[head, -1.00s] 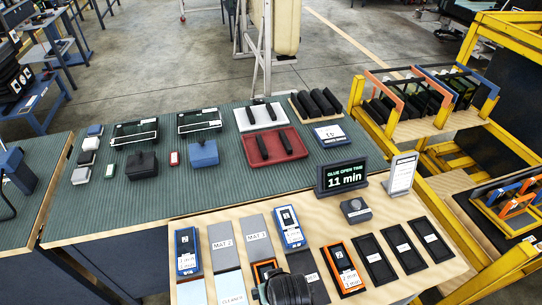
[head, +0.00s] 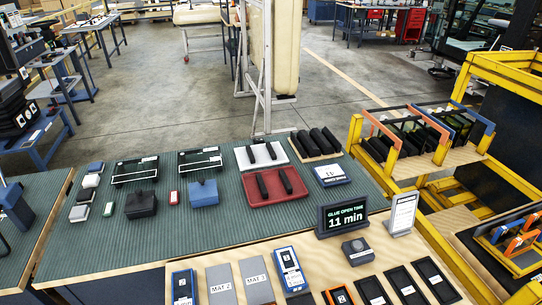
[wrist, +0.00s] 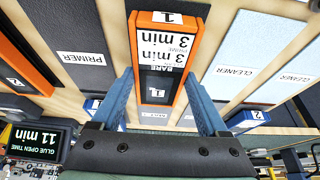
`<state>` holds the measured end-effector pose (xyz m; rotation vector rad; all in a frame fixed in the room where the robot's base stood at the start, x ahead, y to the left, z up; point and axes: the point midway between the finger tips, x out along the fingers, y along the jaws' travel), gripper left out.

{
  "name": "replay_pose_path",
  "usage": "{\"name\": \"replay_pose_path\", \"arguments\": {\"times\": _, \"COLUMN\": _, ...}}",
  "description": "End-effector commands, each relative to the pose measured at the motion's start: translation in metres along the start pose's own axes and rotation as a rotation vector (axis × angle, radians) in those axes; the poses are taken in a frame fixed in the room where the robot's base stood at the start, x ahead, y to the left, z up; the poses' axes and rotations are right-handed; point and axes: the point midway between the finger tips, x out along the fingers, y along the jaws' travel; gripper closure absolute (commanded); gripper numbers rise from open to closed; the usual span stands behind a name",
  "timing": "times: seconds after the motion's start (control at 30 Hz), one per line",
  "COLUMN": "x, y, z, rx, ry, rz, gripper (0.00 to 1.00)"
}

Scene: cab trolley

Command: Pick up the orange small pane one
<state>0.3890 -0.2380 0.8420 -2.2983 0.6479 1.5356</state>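In the wrist view, the orange-framed pane one (wrist: 165,52) lies in the middle on the wooden board. Its labels read 1, 3 min, 3 min and BARE, upside down. My gripper (wrist: 160,78) is open, with one blue finger on each side of the pane's near end. Whether the fingertips touch its edges I cannot tell. A second orange pane, marked 2, lies at the left of the wrist view (wrist: 27,62); an orange pane also shows at the bottom edge of the head view (head: 337,296). My gripper is outside the head view.
The PRIMER pad (wrist: 75,30) and CLEANER pad (wrist: 235,55) flank pane one. The glue timer (head: 342,217) stands behind the board, and a yellow rack (head: 355,150) on the right.

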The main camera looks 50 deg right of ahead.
Motion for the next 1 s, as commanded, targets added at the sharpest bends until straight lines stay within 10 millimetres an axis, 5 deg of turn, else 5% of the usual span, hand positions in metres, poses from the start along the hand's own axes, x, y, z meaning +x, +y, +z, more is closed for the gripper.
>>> {"name": "replay_pose_path", "arguments": {"times": 0.03, "x": 0.0, "y": 0.0, "z": 0.0, "rx": 0.0, "ry": 0.0, "rz": 0.0, "gripper": 0.5}}
{"name": "replay_pose_path", "arguments": {"times": 0.27, "x": 0.0, "y": 0.0, "z": 0.0, "rx": 0.0, "ry": 0.0, "rz": 0.0, "gripper": 0.92}}
{"name": "replay_pose_path", "arguments": {"times": 0.6, "x": -0.007, "y": 0.0, "z": -0.004, "rx": 0.0, "ry": 0.003, "rz": 0.0, "gripper": 0.92}}
{"name": "replay_pose_path", "arguments": {"times": 1.0, "x": -0.07, "y": 0.0, "z": -0.03, "rx": 0.0, "ry": 0.005, "rz": 0.001, "gripper": 0.92}}
